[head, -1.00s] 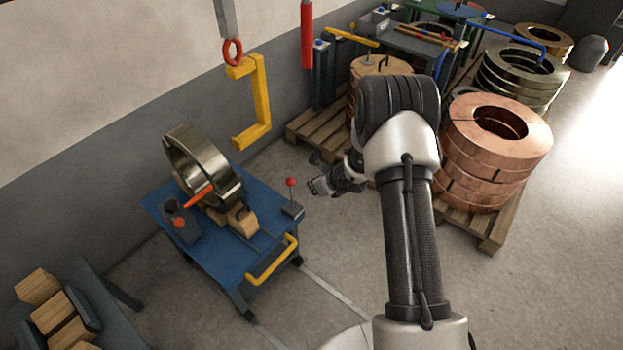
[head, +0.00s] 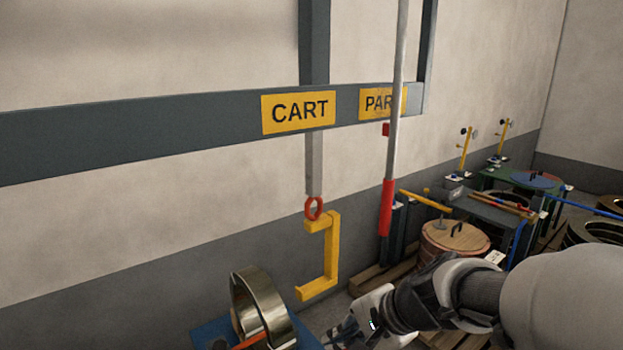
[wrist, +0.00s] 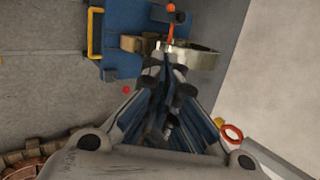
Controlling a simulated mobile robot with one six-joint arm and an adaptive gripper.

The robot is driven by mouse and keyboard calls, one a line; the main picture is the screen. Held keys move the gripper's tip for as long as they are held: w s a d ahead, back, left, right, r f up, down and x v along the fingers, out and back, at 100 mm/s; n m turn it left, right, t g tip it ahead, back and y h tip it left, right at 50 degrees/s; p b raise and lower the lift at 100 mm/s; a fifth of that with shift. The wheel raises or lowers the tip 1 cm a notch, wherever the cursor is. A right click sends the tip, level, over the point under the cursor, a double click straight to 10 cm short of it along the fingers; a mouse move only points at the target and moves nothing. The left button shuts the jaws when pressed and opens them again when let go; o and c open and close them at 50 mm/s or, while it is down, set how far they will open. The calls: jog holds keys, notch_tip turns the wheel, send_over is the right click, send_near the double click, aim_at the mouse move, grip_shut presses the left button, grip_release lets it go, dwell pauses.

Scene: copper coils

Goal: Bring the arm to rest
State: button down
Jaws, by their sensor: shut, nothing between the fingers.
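My gripper (head: 345,333) is at the bottom middle of the head view, with my arm reaching in from the lower right. It is just right of the steel coil (head: 264,312) on the blue cart (head: 208,334). In the wrist view my gripper (wrist: 168,62) points toward the cart (wrist: 122,20). Its fingers are together, with nothing seen between them. The steel coil (wrist: 196,57) lies beyond the fingertips in that view; I cannot tell the gap between them.
A yellow C-hook (head: 331,262) hangs from a red ring (head: 314,208) above my gripper. A red-gripped pole (head: 386,208) hangs to its right. A copper coil stack (head: 455,240) stands behind my arm. A beam (head: 150,128) carries the CART sign (head: 299,112).

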jog(key=s+d+r+n+h, duration=0.1)
jog(key=s+d+n+h, duration=0.2)
jog(key=s, duration=0.7)
jog(key=s+d+r+n+h, duration=0.2)
jog(key=s+d+n, duration=0.4)
jog(key=s, duration=0.4)
jog(key=shift+s+n+h, duration=0.4)
jog(key=shift+n+h, duration=0.1)
jog(key=shift+n, duration=0.4)
jog(key=c, duration=2.4)
grip_release()
